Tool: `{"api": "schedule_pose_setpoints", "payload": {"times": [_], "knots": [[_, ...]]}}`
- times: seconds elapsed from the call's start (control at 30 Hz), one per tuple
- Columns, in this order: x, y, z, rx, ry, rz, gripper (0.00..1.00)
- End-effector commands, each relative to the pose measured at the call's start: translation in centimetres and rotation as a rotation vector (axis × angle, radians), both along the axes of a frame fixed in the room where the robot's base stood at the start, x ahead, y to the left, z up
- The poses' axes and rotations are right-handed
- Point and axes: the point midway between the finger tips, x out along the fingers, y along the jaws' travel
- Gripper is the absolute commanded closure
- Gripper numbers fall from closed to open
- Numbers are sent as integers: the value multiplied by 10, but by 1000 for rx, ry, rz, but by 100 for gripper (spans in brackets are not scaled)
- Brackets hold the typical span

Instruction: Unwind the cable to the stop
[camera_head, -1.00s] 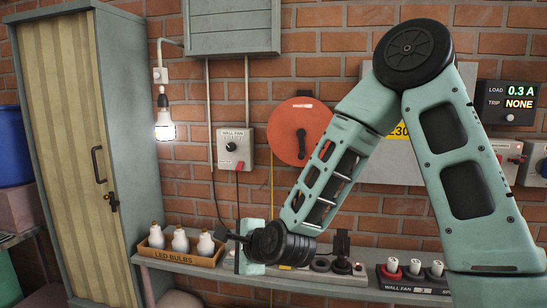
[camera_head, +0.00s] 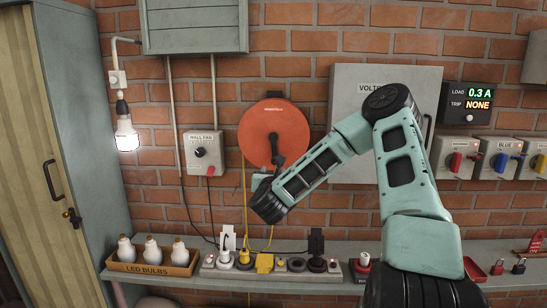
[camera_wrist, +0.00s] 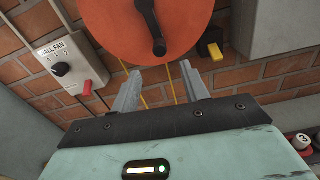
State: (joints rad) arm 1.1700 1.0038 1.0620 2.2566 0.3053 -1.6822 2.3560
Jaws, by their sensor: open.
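The orange-red cable reel (camera_head: 262,125) hangs on the brick wall, with a black crank (camera_head: 275,148) on its face. In the wrist view the reel (camera_wrist: 115,30) fills the top, and its crank (camera_wrist: 150,30) points down. A thin yellow cable (camera_head: 244,200) hangs below the reel toward the shelf. My gripper (camera_wrist: 160,88) is open just below the reel. Yellow strands (camera_wrist: 170,80) show between and behind its fingers; I cannot tell how far behind. Nothing is visibly held. A small yellow-and-black block (camera_wrist: 211,45) is to the right of the reel in the wrist view.
The wall fan switch box (camera_head: 203,153) is left of the reel; a grey cabinet (camera_head: 350,95) is at its right. Below, a shelf (camera_head: 340,250) carries the LED bulb box (camera_head: 150,262), a power strip (camera_head: 212,268) with plugs, and a yellow item (camera_head: 264,263).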

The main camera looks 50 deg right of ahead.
Motion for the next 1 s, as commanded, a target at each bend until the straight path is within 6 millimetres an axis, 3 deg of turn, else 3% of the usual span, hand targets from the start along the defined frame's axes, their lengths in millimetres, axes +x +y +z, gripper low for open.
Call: {"api": "schedule_pose_setpoints", "payload": {"times": [0.5,0.7,1.0], "knots": [[66,-75,3,-1,1,1,55],[76,-87,1,-1,2,1,55],[77,-89,0,-1,2,2,55]]}}
